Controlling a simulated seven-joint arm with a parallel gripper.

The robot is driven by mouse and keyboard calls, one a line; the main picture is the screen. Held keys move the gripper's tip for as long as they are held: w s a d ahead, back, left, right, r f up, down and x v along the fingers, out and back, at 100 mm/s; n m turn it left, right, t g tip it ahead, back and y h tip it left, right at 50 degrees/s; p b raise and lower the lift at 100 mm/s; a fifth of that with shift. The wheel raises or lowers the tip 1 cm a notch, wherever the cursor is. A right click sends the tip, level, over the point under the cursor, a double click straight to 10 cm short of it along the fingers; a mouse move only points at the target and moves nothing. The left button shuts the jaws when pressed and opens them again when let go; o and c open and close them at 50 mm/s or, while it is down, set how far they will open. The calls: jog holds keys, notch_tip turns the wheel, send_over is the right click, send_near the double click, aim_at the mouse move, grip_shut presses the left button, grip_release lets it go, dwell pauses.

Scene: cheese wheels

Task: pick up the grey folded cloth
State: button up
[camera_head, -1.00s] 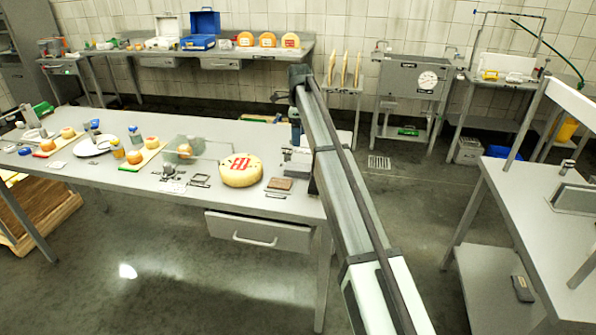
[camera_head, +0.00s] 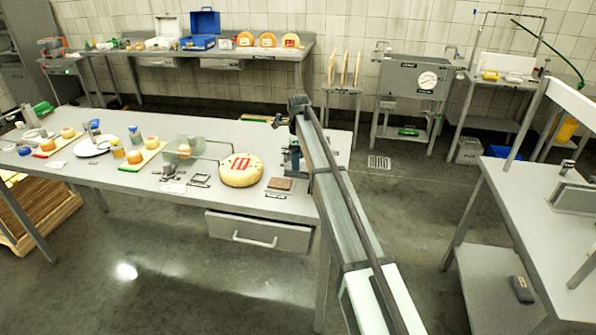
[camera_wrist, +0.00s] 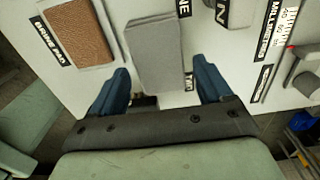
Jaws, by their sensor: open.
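A grey, flat, rectangular piece that looks like the folded cloth (camera_wrist: 158,50) lies on the pale table top in the wrist view. My gripper (camera_wrist: 160,66) is open, with one dark blue finger on each side of the cloth's near end. The fingers appear apart from it; their height above the table is hard to tell. In the head view my gripper (camera_head: 292,160) is over the right end of the long table, and I cannot make out the cloth there.
A brown pad (camera_wrist: 77,32) lies just left of the cloth, and it also shows in the head view (camera_head: 280,184). Printed labels and small grey items lie to the right. A cheese wheel (camera_head: 241,170) sits further left on the long table (camera_head: 215,203).

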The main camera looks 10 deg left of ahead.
jog(key=shift+s+f, duration=0.1)
jog(key=shift+f, duration=1.85)
jog(key=shift+c, duration=0.4)
jog(key=c, duration=0.6)
